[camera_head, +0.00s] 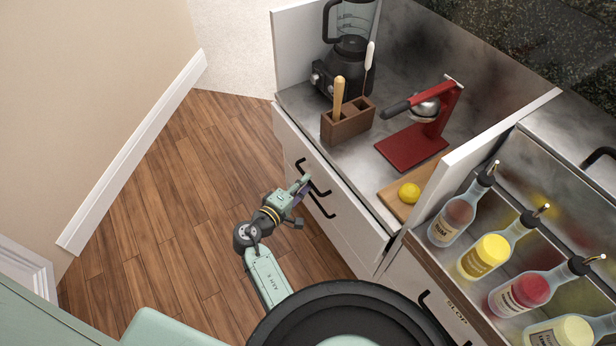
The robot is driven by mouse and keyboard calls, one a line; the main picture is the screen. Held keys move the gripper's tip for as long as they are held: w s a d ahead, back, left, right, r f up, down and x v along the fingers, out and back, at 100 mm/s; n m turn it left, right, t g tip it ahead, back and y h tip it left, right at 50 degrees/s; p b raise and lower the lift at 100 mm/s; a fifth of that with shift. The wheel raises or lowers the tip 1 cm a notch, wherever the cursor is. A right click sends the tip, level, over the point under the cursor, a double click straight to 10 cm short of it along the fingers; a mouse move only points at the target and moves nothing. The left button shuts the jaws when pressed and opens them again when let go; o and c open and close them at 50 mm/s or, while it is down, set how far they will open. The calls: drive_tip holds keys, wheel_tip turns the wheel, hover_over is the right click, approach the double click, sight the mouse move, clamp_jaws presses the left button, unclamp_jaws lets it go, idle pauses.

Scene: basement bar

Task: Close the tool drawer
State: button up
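The white drawer front (345,213) is on the cabinet below the steel counter, in the middle of the head view.
The counter holds a blender (349,68), a wooden holder (348,121), a red press (413,146) and a lemon (408,193) on a cutting board (395,205). Several bottles (484,257) stand at right. Wooden floor (170,200) is clear at left, up to the wall.

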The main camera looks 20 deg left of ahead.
drive_tip(key=shift+x, duration=1.2)
drive_tip(key=shift+c, duration=0.5)
clamp_jaws()
